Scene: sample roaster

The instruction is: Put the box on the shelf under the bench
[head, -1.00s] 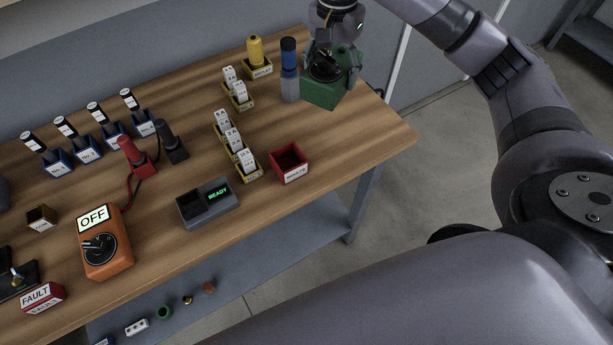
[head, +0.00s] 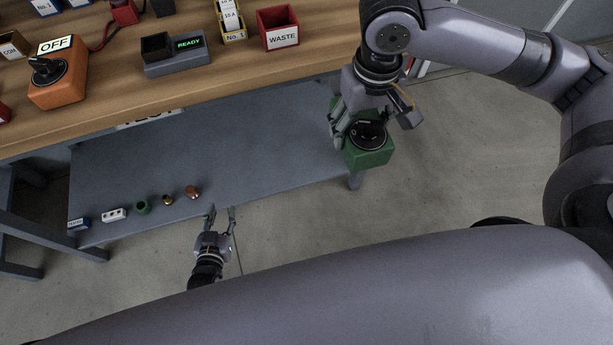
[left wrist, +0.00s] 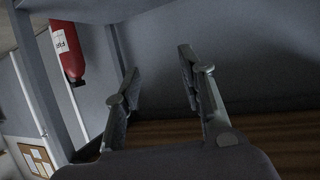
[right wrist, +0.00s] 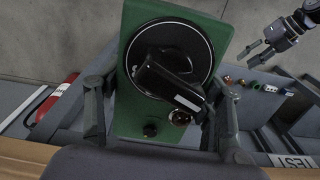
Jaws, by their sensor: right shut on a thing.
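The green box (head: 368,157) has a round black dial on its face. My right gripper (head: 373,122) is shut on it, with a finger along each side, as the right wrist view (right wrist: 143,118) also shows. The box hangs in the air off the right end of the grey shelf (head: 240,140) under the bench, below the level of the bench top. I cannot tell its exact gap to the shelf edge. My left gripper (head: 221,217) is open and empty at the shelf's front edge; its spread fingers also show in the left wrist view (left wrist: 160,85).
A row of small parts, including a green ring (head: 142,207) and a brown piece (head: 192,192), lies along the shelf's front left. The shelf's middle and right are clear. The wooden bench top (head: 210,85) overhangs it. A fire extinguisher (left wrist: 68,52) shows in the left wrist view.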

